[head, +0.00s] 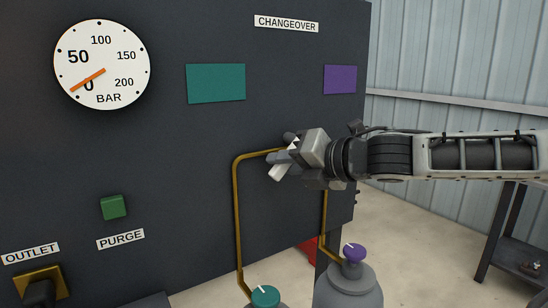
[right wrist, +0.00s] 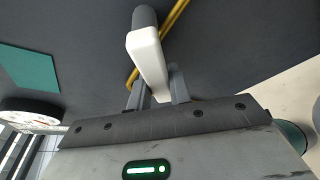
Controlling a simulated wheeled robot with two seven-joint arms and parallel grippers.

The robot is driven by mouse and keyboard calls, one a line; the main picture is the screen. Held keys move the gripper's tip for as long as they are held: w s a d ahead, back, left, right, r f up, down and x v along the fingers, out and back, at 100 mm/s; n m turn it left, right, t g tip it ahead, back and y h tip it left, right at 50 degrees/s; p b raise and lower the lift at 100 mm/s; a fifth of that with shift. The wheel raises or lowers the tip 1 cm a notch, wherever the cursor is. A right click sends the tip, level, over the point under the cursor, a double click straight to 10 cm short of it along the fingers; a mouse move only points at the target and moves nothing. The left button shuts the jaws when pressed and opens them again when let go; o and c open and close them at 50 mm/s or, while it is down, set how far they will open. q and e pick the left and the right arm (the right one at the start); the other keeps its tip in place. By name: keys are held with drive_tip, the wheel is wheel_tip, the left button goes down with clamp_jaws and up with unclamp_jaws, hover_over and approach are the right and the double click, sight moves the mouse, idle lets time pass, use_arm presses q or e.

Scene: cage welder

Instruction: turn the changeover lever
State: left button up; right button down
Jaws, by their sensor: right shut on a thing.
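The changeover lever (right wrist: 148,52) shows in the right wrist view as a white bar with a dark grey rounded end. It stands out in front of the dark panel. My right gripper (right wrist: 158,92) is shut on the bar, with one grey finger on each side. In the head view my right gripper (head: 281,163) reaches in from the right and hides most of the lever. The CHANGEOVER label (head: 286,23) is above, with a teal plate (head: 216,83) at upper left and a purple plate (head: 340,79) at upper right. My left gripper is out of view.
A brass pipe (head: 238,215) runs behind the gripper. Below stand a teal valve knob (head: 265,296) and a purple-knobbed grey cylinder (head: 349,288). A gauge (head: 102,65) and green purge button (head: 114,207) are at left. A dark bench (head: 511,235) stands right.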

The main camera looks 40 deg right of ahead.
drive_tip(key=shift+f, duration=0.1)
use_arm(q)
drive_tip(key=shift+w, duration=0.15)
use_arm(e)
drive_tip(key=shift+d, duration=0.1)
drive_tip(key=c, duration=1.3)
unclamp_jaws()
use_arm(q)
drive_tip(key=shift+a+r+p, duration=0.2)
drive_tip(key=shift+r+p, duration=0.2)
drive_tip(key=shift+p, duration=0.75)
use_arm(e)
drive_tip(key=v, duration=1.6)
drive_tip(key=shift+a, duration=0.25)
